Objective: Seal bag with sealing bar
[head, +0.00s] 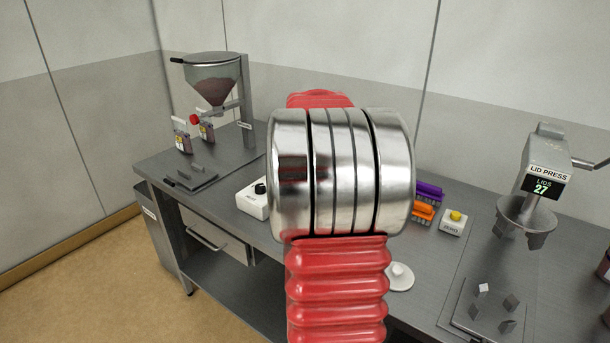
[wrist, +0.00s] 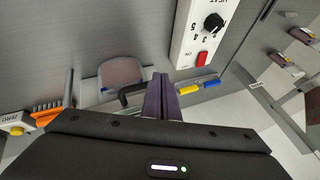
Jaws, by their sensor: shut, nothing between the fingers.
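The sealer's white control box (wrist: 200,35) shows in the wrist view with a black knob, numbers and a red switch; it is partly visible in the head view (head: 252,204). A clear pouch with brownish contents (wrist: 121,72), apparently the bag, lies left of my fingers. A black bent handle (wrist: 130,92), possibly the sealing bar's, is just left of my fingertips; I cannot tell whether they touch. My gripper (wrist: 161,82) is shut and empty, its dark fingers together. In the head view my arm hides the sealer's middle and my gripper.
A hopper (head: 214,80) and filled pouches (head: 182,136) stand at the bench's left. Orange and purple brushes (head: 424,212) and a ZERO button box (head: 453,222) are right of my arm. The lid press (head: 541,165) stands far right. Yellow (wrist: 189,88) and blue pieces lie near the control box.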

